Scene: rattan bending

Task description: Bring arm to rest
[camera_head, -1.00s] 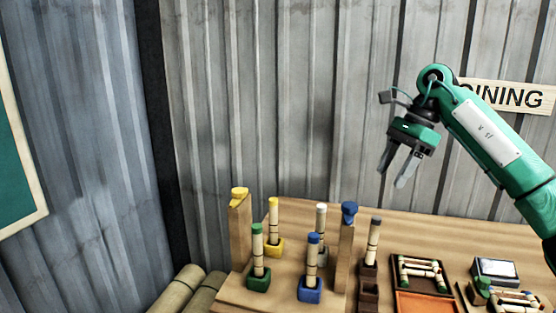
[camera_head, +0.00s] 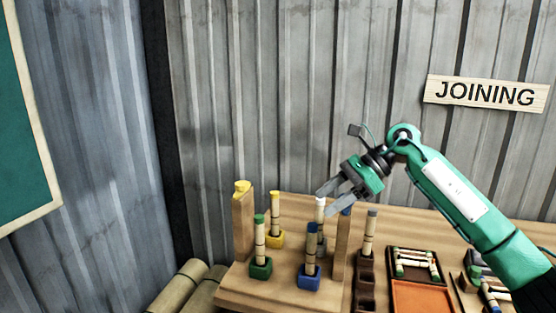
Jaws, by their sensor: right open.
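My right gripper (camera_head: 328,199) is open and empty, with its fingers pointing left and down. In the picture it overlaps the tops of the white-tipped rattan piece (camera_head: 320,210) and the blue-topped wooden post (camera_head: 342,245); I cannot tell whether it touches either. Its green arm (camera_head: 455,192) comes in from the right. My left gripper is not in view.
A yellow-topped wooden post (camera_head: 243,225) stands at the table's left. A dark tray (camera_head: 416,278) with short rattan pieces and an orange tray (camera_head: 420,298) lie at the right. Rattan rolls (camera_head: 183,288) lean beside the table. A "JOINING" sign (camera_head: 486,93) hangs on the metal wall.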

